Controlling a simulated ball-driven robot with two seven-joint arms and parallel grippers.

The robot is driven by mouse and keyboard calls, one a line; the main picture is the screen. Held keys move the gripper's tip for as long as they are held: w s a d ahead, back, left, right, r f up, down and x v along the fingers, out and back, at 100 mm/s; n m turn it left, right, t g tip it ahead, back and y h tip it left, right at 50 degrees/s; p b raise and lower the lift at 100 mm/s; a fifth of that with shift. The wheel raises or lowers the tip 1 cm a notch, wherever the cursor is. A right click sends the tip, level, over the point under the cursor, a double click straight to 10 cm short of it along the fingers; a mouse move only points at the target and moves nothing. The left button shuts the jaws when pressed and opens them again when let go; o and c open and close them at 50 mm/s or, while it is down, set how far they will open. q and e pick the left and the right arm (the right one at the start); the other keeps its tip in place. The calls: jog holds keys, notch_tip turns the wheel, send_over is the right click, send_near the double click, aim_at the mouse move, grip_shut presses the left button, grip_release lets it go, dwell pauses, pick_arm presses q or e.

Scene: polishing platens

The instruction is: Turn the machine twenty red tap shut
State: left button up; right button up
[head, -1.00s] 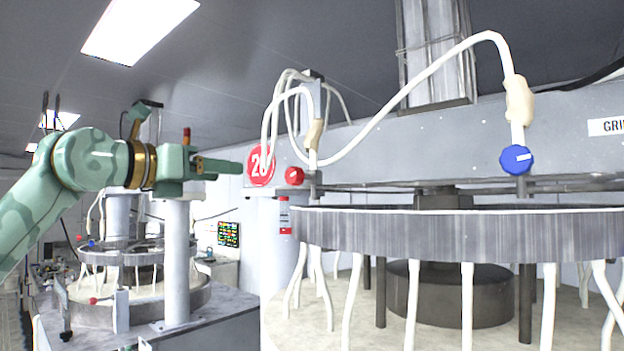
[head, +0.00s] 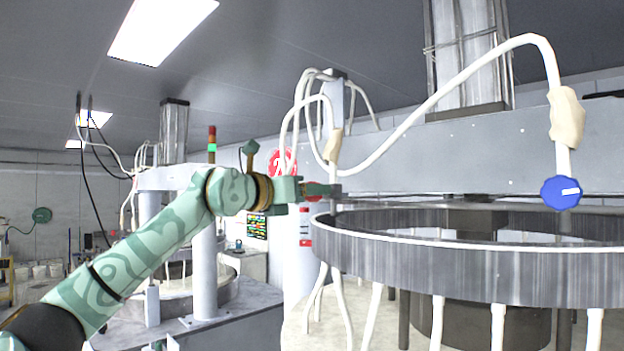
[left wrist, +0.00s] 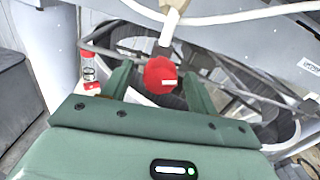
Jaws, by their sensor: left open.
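The red tap (left wrist: 160,75) shows in the left wrist view as a round red knob with a short white mark, below a white hose. It sits between the two green fingers of my left gripper (left wrist: 158,73), with a gap visible on each side. In the head view the left gripper (head: 318,190) is at the tap, which is mostly hidden by the fingers with only some red showing. The gripper is open. The round red number sign (head: 281,161) of the machine is partly covered by my arm. My right gripper is not in view.
A blue tap (head: 561,193) hangs from a white hose at the right. The large grey ring (head: 430,250) of the platen lies just below and right of the gripper. A red-banded cylinder (left wrist: 88,72) stands left of the fingers. Another machine (head: 205,270) stands behind at left.

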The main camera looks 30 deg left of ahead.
pick_arm(q)
jog(key=shift+w+d, duration=0.2)
jog(key=shift+w, duration=0.5)
jog(key=c, duration=1)
